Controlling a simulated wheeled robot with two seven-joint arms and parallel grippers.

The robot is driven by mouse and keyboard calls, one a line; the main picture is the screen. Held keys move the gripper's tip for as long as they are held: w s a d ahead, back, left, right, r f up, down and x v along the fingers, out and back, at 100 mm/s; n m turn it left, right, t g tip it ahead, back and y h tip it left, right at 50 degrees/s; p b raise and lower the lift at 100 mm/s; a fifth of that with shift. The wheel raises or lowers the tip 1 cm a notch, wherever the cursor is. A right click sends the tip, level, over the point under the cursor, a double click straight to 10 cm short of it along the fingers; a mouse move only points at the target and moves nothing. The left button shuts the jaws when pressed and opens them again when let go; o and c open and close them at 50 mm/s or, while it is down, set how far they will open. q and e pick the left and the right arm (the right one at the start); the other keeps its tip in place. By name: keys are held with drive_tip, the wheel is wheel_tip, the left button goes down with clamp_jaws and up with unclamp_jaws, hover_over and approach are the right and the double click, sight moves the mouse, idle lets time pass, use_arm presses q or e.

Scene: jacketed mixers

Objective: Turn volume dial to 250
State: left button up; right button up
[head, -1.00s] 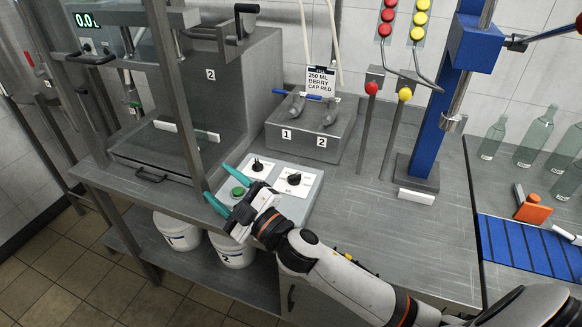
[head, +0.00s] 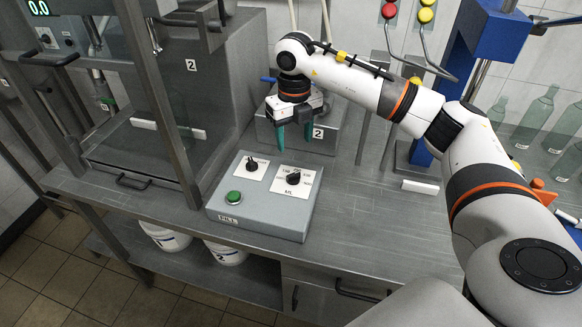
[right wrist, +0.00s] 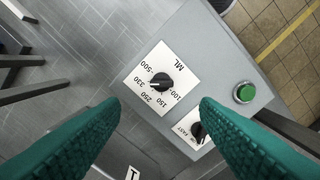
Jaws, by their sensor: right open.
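The volume dial (head: 293,178) is a black knob on a white ML plate, on the right of the grey control box (head: 262,222). In the right wrist view the dial (right wrist: 162,82) sits near the middle, ringed by numbers from 100 to 500. My right gripper (head: 297,153) is open and empty, pointing down above and behind the dial. Its teal fingers (right wrist: 160,103) flank the dial plate in the wrist view, apart from the knob. My left gripper is not in view.
A second black knob (head: 252,163) and a green FILL button (head: 233,197) share the box. A glass-fronted cabinet (head: 150,110) stands left. A grey block labelled 2 (head: 320,145) is behind my gripper.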

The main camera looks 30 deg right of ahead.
sight(294, 174)
wheel_tip(294, 174, down, 11)
drive_tip(key=shift+a+f+p, duration=0.1)
drive_tip(key=shift+f+p, duration=0.05)
drive_tip(key=shift+p, duration=1.1)
drive_tip(key=c, duration=1)
